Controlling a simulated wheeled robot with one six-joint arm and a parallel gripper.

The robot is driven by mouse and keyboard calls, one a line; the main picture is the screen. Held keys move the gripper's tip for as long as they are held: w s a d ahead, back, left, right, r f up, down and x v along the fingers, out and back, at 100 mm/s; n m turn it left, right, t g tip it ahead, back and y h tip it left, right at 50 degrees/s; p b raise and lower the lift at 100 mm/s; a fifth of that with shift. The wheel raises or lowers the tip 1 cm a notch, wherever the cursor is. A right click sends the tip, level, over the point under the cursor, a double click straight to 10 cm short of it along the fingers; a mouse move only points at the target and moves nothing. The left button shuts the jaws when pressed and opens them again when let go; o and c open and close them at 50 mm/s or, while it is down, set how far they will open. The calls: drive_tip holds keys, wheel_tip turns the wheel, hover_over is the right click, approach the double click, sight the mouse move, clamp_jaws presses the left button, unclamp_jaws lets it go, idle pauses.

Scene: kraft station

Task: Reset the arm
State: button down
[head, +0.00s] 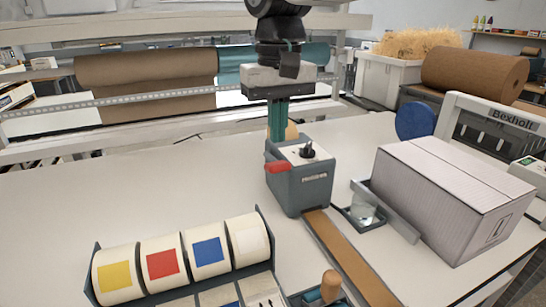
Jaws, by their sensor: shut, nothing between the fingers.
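My gripper (278,132) points straight down over the white worktable (120,205). Its two teal fingers are together, with nothing seen between them. The finger ends are just behind the grey tape dispenser machine (304,187), and their tips are partly hidden by it. I cannot tell whether they touch it. The machine has a dark knob on top and a red lever at its left side. A strip of brown tape runs from its front toward me. A rounded tan thing shows just right of the fingers, mostly hidden.
A label roll holder (108,277) with yellow, red, blue and white labels stands front left. A closed carton (455,197) stands at right, beside a glass jar (364,206). Paper rolls (145,82) hang on a rack behind. The table's left middle is clear.

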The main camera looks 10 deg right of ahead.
drive_tip(key=shift+r, duration=0.1)
drive_tip(key=s+d+f+m, duration=0.1)
drive_tip(key=s+d+f, duration=0.3)
drive_tip(key=s+d, duration=0.2)
drive_tip(key=s+d+f+m+t, duration=0.1)
drive_tip(key=s+d+f, duration=0.3)
drive_tip(key=s+d, duration=0.3)
drive_tip(key=s+d+f+m, duration=0.1)
drive_tip(key=s+d+f, duration=0.2)
drive_tip(key=s+d, duration=0.3)
drive_tip(key=shift+s+d+f, duration=0.25)
drive_tip(key=shift+d+f, duration=0.15)
drive_tip(key=shift+d, duration=0.6)
